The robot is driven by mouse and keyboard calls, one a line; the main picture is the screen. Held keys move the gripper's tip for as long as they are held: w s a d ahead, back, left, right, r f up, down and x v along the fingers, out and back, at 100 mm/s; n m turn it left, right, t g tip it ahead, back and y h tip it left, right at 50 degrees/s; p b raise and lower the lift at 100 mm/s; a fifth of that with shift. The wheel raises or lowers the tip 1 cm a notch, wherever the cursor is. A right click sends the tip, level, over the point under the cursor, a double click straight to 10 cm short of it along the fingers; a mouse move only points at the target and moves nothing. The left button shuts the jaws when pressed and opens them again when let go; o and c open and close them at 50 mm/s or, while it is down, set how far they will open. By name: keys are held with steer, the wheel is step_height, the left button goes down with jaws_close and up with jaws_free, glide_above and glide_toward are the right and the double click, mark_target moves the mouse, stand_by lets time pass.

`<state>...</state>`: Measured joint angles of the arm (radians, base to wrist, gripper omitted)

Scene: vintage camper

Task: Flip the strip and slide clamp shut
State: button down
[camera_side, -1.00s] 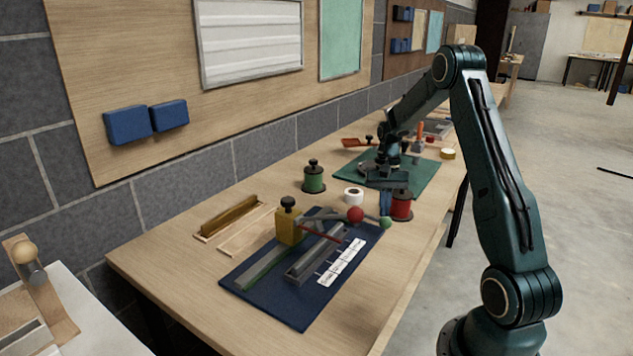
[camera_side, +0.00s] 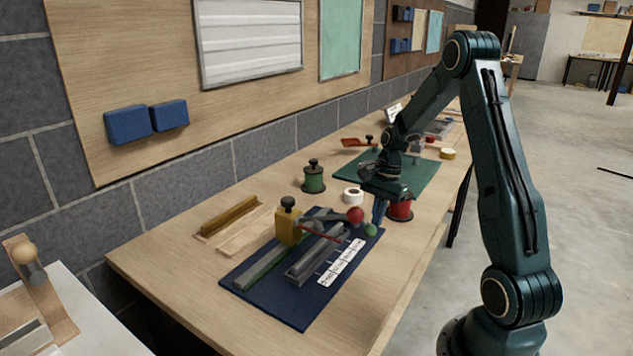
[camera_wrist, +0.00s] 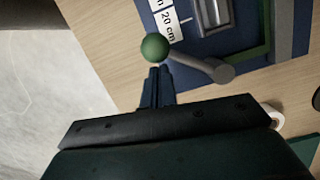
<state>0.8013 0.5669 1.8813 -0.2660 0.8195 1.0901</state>
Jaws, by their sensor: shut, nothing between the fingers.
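The clamp fixture lies on a blue mat (camera_side: 300,318): grey rails (camera_side: 318,254), a yellow block (camera_side: 288,228) with a black knob, and a red-ball handle (camera_side: 355,214). A green ball (camera_side: 370,230) ends a grey lever, which also shows in the wrist view (camera_wrist: 200,62). My gripper (camera_side: 378,222) is shut and empty, pointing down right at the green ball. In the wrist view its fingertips (camera_wrist: 158,70) sit just below the ball (camera_wrist: 155,47); contact looks likely but is not certain. A strip with a green edge (camera_side: 262,268) lies along the left rail; I cannot tell which piece is the task's strip.
A white label scale (camera_side: 341,262) lies right of the rails. A red spool (camera_side: 400,209), white tape roll (camera_side: 353,195) and green spool (camera_side: 314,178) stand behind. A wooden tray (camera_side: 235,222) lies left. The bench's front left is clear.

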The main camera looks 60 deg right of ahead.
mark_target(365, 226)
steer(key=a+m, duration=0.2)
steer(key=shift+w+m+t, duration=0.3)
steer(key=shift+w+m, duration=0.1)
steer(key=shift+w+a+m, duration=0.45)
steer(key=shift+a+m, duration=0.05)
steer(key=shift+m, duration=0.5)
steer(key=shift+w+a, duration=0.25)
steer(key=shift+s+d+r, duration=0.15)
steer(key=shift+s+d, duration=0.3)
steer(key=shift+d, duration=0.25)
steer(key=shift+s+d+r, duration=0.25)
steer(key=shift+s+d, duration=0.4)
steer(key=shift+d, duration=0.25)
steer(key=v, duration=1)
steer(key=shift+s+a, duration=0.15)
steer(key=shift+s, duration=0.1)
